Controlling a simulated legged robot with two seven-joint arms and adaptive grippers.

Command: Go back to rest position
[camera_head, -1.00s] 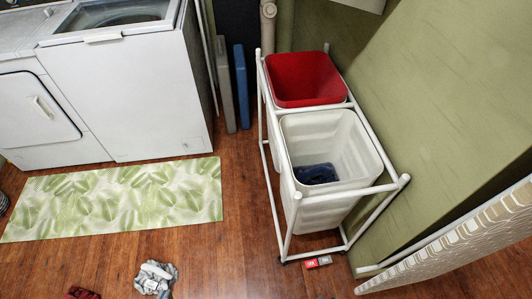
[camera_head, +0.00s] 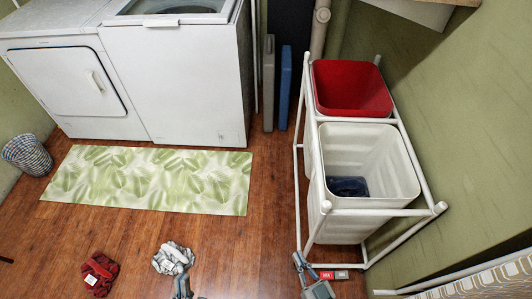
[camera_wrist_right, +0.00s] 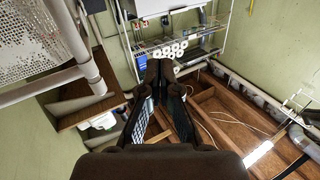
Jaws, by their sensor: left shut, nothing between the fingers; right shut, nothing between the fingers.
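My left gripper (camera_head: 183,284) shows at the bottom edge of the head view, just below a crumpled grey-white cloth on the floor. Only its tip end is in view, and it holds nothing. My right gripper (camera_head: 300,262) shows at the bottom of the head view, in front of the laundry sorter's near corner. In the right wrist view its dark fingers (camera_wrist_right: 158,68) come together at their tips, shut and empty.
A white-framed sorter holds a red bin (camera_head: 350,88) and a white bin (camera_head: 362,150) with dark blue cloth inside. A red cloth (camera_head: 99,274) and a grey-white cloth (camera_head: 173,258) lie on the wood floor. A leaf-patterned mat (camera_head: 150,180) lies before white machines (camera_head: 185,80).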

